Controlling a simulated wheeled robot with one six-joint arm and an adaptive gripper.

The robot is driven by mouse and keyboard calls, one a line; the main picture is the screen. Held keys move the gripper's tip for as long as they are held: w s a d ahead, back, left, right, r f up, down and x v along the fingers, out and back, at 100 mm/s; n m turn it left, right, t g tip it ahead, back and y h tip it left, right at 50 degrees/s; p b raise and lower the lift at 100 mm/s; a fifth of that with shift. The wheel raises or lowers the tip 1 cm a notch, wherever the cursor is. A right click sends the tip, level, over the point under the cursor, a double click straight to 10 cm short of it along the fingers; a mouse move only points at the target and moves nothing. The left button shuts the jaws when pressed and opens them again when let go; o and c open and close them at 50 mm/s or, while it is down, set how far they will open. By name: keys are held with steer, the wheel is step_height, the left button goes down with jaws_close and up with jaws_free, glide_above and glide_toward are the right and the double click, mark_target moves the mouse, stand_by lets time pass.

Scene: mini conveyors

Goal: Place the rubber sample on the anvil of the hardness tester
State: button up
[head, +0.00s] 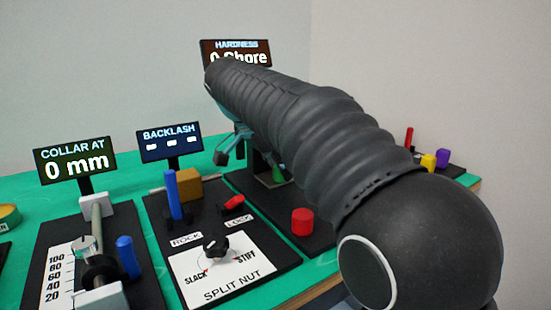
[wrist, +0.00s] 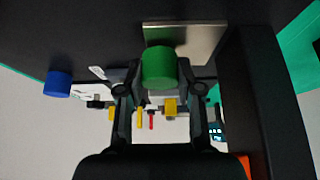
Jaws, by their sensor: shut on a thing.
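A green cylinder (wrist: 158,68), seemingly the rubber sample, sits between the two fingers of my gripper (wrist: 159,85) in the wrist view. My gripper is shut on it. A bare silvery plate (wrist: 207,40), perhaps the anvil, shows just beyond the cylinder; whether they touch I cannot tell. In the head view my arm hides most of the gripper and tester. A bit of green (head: 278,176) shows beneath the arm, by a pale plate. The hardness display (head: 236,52) stands behind, partly covered by my arm.
A red cylinder (head: 302,221) stands on the tester's dark base, and a blue cylinder (wrist: 58,84) shows in the wrist view. The split nut panel (head: 222,268) and collar panel (head: 62,275) lie left. Small coloured pieces (head: 428,162) stand at the right.

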steer(key=shift+w+a+f, duration=0.2)
steer(key=shift+w+a, duration=0.4)
steer(key=shift+w, duration=0.3)
steer(key=shift+s+d+r, duration=0.15)
steer(key=shift+d, duration=0.05)
steer(key=shift+a, duration=0.1)
steer(key=o, duration=1.1)
steer(key=shift+o, duration=0.2)
steer(key=shift+r, duration=0.25)
steer(key=p+v, duration=0.1)
steer(key=v, duration=1)
steer(key=shift+a+r, duration=0.15)
steer(key=shift+r, duration=0.05)
steer(key=shift+s, duration=0.1)
